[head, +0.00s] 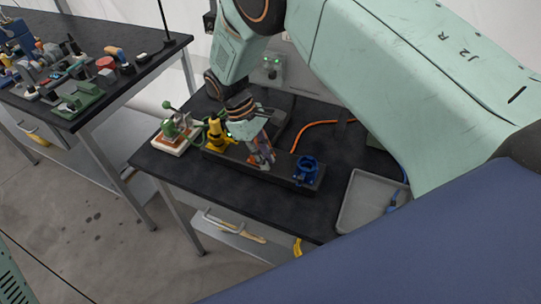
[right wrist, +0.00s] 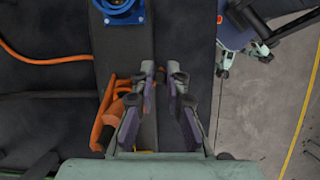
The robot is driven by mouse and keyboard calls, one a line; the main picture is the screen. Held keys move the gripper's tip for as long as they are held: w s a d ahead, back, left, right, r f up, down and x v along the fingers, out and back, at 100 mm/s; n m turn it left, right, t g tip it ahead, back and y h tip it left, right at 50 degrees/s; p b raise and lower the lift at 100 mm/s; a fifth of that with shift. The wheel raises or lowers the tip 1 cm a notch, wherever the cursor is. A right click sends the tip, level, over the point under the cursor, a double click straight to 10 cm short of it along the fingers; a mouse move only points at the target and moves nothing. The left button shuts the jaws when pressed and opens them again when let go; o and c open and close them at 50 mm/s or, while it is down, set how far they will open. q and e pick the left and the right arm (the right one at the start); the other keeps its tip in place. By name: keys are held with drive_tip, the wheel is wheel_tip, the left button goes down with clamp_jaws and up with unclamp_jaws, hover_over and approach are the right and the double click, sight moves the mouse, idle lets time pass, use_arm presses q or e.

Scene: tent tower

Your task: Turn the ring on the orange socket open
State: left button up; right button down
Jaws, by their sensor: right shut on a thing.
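The orange socket (right wrist: 113,107) shows in the right wrist view as an orange part beside and partly behind the left-hand finger. In the head view it is mostly hidden by my right gripper (head: 262,155), which points down at the dark block between a yellow and a blue socket. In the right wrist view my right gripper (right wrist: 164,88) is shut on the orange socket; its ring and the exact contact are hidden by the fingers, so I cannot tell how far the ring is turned. My left gripper is not in view.
A yellow socket (head: 216,135) and a blue socket (head: 306,170) stand on the same dark block (head: 284,178). A grey tray (head: 372,203) lies at the right. A green-handled clamp on a board (head: 176,132) stands at the left. An orange cable (head: 318,124) runs behind.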

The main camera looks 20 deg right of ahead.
drive_tip(key=shift+w+a+r+m+g+y+b, duration=0.15)
drive_tip(key=shift+w+a+m+y+b, duration=0.3)
drive_tip(key=shift+m, duration=0.95)
drive_tip(key=shift+w+a+f+m+g+y+b, duration=0.1)
drive_tip(key=shift+w+a+m+y+b, duration=0.4)
drive_tip(key=shift+m, duration=0.9)
drive_tip(key=shift+w+a+r+m+g+y+b, duration=0.15)
drive_tip(key=shift+w+a+m+y, duration=0.4)
drive_tip(key=shift+m, duration=0.85)
drive_tip(key=shift+s+a, duration=0.15)
drive_tip(key=shift+a, duration=0.1)
drive_tip(key=c, duration=1.4)
unclamp_jaws()
drive_tip(key=shift+f, duration=0.2)
drive_tip(key=shift+o, duration=0.2)
drive_tip(key=shift+s+r, duration=0.1)
drive_tip(key=shift+s, duration=0.05)
drive_tip(key=v, duration=1.2)
